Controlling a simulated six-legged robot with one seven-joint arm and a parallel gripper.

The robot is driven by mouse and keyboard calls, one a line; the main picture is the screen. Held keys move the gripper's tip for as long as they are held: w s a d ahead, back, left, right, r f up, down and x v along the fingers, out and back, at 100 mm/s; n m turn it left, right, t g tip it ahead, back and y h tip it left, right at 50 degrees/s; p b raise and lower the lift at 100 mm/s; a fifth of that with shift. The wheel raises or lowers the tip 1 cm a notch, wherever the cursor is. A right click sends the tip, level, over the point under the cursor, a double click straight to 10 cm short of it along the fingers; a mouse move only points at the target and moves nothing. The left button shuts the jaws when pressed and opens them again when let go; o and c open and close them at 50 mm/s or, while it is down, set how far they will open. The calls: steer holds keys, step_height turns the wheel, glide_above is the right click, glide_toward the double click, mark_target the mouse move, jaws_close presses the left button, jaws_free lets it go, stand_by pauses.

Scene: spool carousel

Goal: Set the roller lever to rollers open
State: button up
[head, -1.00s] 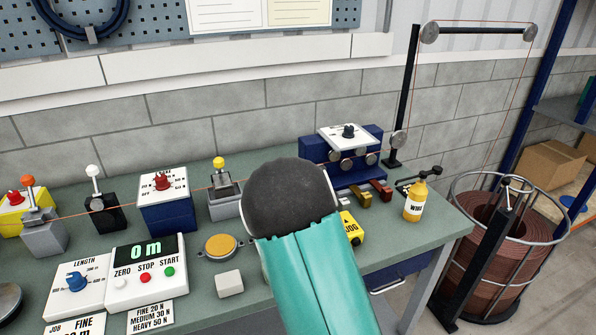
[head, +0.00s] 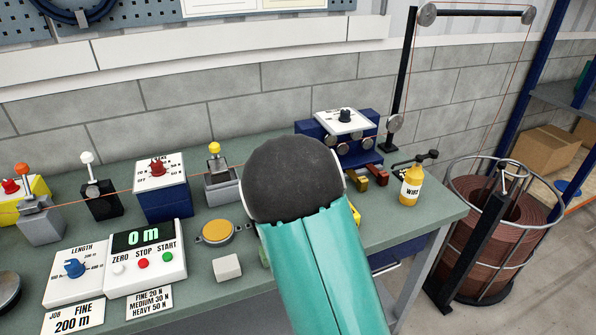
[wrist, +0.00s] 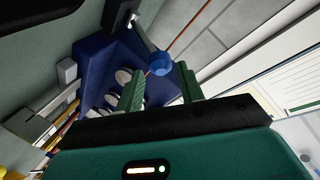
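The blue roller unit (head: 310,150) stands at the back right of the bench, with round metal rollers on its front and a dark knob on its white top plate. In the wrist view the blue housing (wrist: 92,50) and its pale rollers fill the left middle. A lever with a blue ball end (wrist: 159,65), which looks like the roller lever, shows beyond my fingertips. My gripper (wrist: 160,88) is open, its two green fingers apart, with the ball seen in the gap; contact cannot be told. In the head view my arm hides my gripper and this lever.
A yellow bottle (head: 411,185) stands near the bench's right end. Red and brass blocks (head: 370,178) lie before the roller unit. A thin wire runs along the back through several devices. The control box (head: 145,258) reads 0 m. A wire basket (head: 505,230) stands right of the bench.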

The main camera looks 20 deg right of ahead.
steer(key=v, duration=1.1)
steer(key=shift+a, duration=0.15)
steer(key=shift+s+r, duration=0.1)
steer(key=s+a+r+n+g+y, duration=0.1)
steer(key=s+a+r+n+g, duration=0.1)
steer(key=s, duration=0.8)
steer(key=s+a+r+n+g+y, duration=0.1)
steer(key=s+a+n+g, duration=0.3)
steer(key=s, duration=0.6)
steer(key=s+a+r+n+g+y, duration=0.2)
steer(key=s+a+r+n+g, duration=0.1)
steer(key=s, duration=0.8)
steer(key=shift+a+r+n, duration=0.45)
steer(key=shift+a+n, duration=0.55)
steer(key=shift+a, duration=0.15)
